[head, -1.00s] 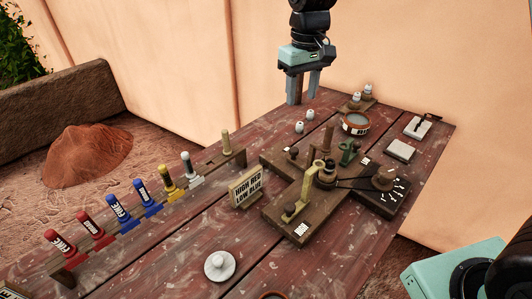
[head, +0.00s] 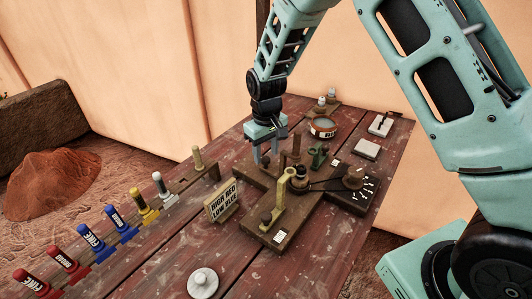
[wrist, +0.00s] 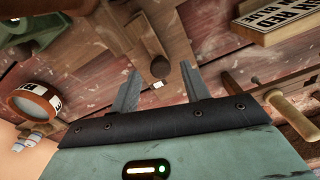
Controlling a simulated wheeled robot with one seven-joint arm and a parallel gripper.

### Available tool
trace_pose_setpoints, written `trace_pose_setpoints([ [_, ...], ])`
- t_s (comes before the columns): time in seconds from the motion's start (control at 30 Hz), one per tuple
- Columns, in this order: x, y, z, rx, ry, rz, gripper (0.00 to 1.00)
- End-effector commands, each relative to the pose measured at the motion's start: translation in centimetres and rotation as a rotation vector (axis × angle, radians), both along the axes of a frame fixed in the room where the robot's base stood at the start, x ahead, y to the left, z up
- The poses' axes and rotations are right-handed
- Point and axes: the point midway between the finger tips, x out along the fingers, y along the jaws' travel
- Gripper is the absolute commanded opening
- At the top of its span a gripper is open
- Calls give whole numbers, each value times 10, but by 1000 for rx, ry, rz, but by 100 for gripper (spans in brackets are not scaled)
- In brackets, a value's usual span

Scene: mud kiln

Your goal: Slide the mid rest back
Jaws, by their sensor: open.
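A dark cross-shaped wooden stand (head: 262,232) on the table carries three rests: yellow (head: 280,203) at the front, brown (head: 291,152) at the back left, green (head: 319,156) at the back. I cannot read which label marks the mid one. My gripper (head: 265,160) points down over the brown rest's arm of the stand, fingers apart. In the wrist view, the brown rest's round-ended knob (wrist: 160,66) shows in the gap between the fingertips (wrist: 159,85), with a small white tag beside it. I see no clear contact. The knob is mostly hidden in the head view.
A dial block (head: 352,185) is corded to the stand's middle post. A sign (head: 223,201) reading "HIGH RED LOW BLUE" stands left of the stand. A rack of coloured sticks (head: 122,226) runs along the left edge. A white lidded knob (head: 203,281) sits in front.

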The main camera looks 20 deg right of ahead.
Motion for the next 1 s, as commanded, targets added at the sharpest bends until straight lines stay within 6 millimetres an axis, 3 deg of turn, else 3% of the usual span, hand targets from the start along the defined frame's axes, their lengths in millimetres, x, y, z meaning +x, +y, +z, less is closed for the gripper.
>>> trace_pose_setpoints([
  [0.2,0,0,-15,0,0,-1,46],
  [0.47,0,0,-16,0,-1,-1,46],
  [0.63,0,0,-16,0,-1,-1,5],
  [0.67,0,0,-16,0,-1,-1,0],
  [1.0,7,5,-15,1,-2,0,0],
])
